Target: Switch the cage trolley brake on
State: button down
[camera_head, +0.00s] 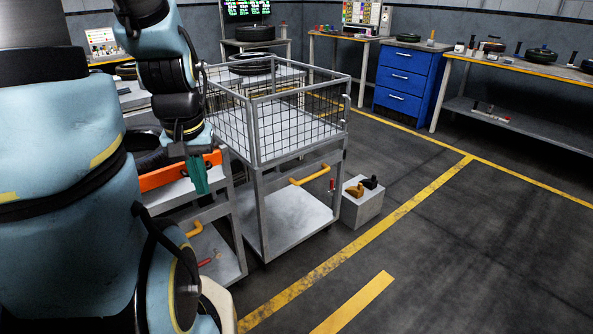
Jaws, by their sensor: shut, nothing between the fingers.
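The cage trolley (256,150) stands in the middle of the view, a grey frame with a wire mesh cage on top and a flat lower shelf. My gripper (197,180), with green fingers pointing down, is shut and empty. In the picture it is left of the cage, over the neighbouring cart, apart from the red part.
A cart (222,215) with an orange bar (178,171) stands close at the left. A grey block (362,210) with yellow and black pieces stands right of the trolley. Blue drawers (402,80) and a workbench (515,72) line the back. Open floor lies at the right.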

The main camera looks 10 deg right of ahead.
aim_at(331, 193)
jog(key=i+l+u, duration=0.15)
jog(key=l+u, duration=0.2)
jog(key=l, duration=0.3)
jog(key=l+u, duration=0.35)
jog(key=l, duration=0.3)
jog(key=l+u, duration=0.35)
jog(key=l, duration=0.4)
jog(key=k+l, duration=0.1)
jog(key=l, duration=1.6)
jog(key=i+u, duration=0.05)
